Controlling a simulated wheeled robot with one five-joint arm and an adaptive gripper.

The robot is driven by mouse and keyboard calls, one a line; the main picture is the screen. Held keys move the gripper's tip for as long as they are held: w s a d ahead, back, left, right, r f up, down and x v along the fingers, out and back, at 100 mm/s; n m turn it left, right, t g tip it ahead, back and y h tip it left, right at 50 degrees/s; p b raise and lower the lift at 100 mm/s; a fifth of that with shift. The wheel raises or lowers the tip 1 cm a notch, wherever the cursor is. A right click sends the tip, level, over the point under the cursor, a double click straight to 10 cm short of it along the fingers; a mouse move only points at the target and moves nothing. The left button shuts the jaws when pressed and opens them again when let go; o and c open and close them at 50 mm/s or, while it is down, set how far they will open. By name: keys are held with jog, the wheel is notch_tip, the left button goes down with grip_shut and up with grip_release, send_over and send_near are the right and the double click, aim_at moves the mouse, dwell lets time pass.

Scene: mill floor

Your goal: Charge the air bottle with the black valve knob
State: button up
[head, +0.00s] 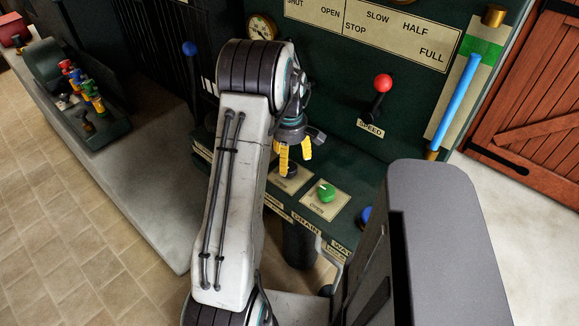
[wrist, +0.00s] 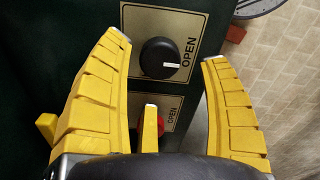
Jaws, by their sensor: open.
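The black valve knob (wrist: 159,57) is round with a white mark and sits on a cream plate lettered OPEN in the wrist view. My gripper (wrist: 170,62) is open, its yellow fingers spread on both sides of the knob, with a third finger below it. No finger visibly touches the knob. In the head view my gripper (head: 295,157) hangs over the valve shelf, above the plate (head: 285,186) left of the green knob; its fingers partly hide the knob there. I cannot identify the air bottle or its gauge with certainty.
A green knob (head: 326,192) and a blue knob (head: 365,216) stand to the right on the shelf. A red knob (wrist: 162,123) is partly behind my finger. A red-balled SPEED lever (head: 383,84), a blue-balled lever (head: 190,48) and a dial gauge (head: 261,28) are nearby.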

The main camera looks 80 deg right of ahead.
aim_at(290, 166)
jog(key=shift+f, duration=2.1)
jog(key=shift+c, duration=0.3)
jog(key=c, duration=1.2)
